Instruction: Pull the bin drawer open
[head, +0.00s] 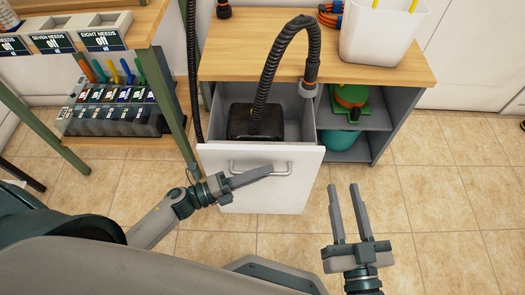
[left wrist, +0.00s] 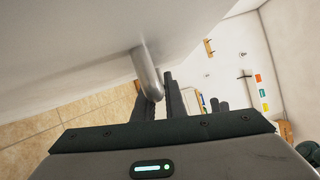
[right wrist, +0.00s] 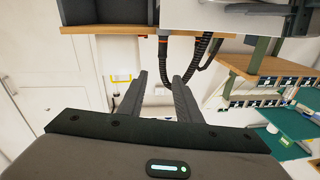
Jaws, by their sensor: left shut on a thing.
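The white bin drawer (head: 262,196) stands pulled out from the wood-topped cabinet, and its grey inside shows. A black box-shaped thing (head: 254,122) sits in it, with a ribbed black hose rising from it. My right gripper (head: 346,190) is open and empty, to the right of the drawer front, over the floor.
An open shelf to the right holds a green and orange thing (head: 350,97). A rack of colored-handled items (head: 112,105) stands at left. Tiled floor (head: 445,190) is clear at right.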

